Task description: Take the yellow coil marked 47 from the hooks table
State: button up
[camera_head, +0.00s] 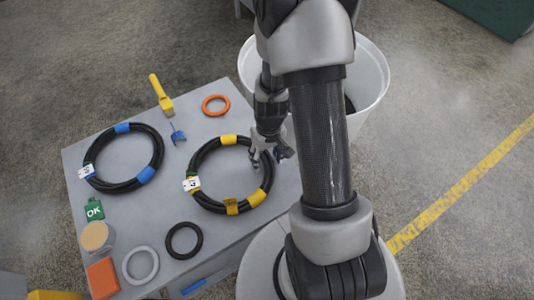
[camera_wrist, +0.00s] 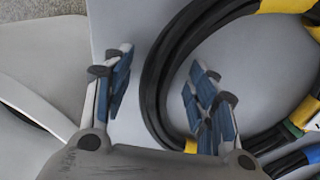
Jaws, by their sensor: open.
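The coil with yellow bands (camera_head: 194,160) is a ring of black hose lying flat on the grey table (camera_head: 228,250). A white tag (camera_head: 191,184) sits on its left side; its number is too small to read surely. My gripper (camera_head: 267,160) is over the coil's upper right side in the head view. In the wrist view my gripper (camera_wrist: 160,95) is open, its left finger outside the ring and its right finger over the ring's inside. The coil's black strands (camera_wrist: 155,80) pass between the fingers. I cannot tell how far down the fingers reach.
A second black coil with blue bands (camera_head: 159,150) lies at the left. A yellow-handled tool (camera_head: 161,93), blue clip (camera_head: 177,134), orange ring (camera_head: 216,105), black ring (camera_head: 184,240), grey ring (camera_head: 140,264) and orange block (camera_head: 102,278) lie around. A white bin (camera_head: 372,75) stands behind my arm.

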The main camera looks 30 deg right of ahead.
jog(key=shift+c, duration=0.3)
grip_shut()
dwell(0.5)
dwell(0.6)
dwell(0.9)
jog(key=shift+d+r, duration=0.1)
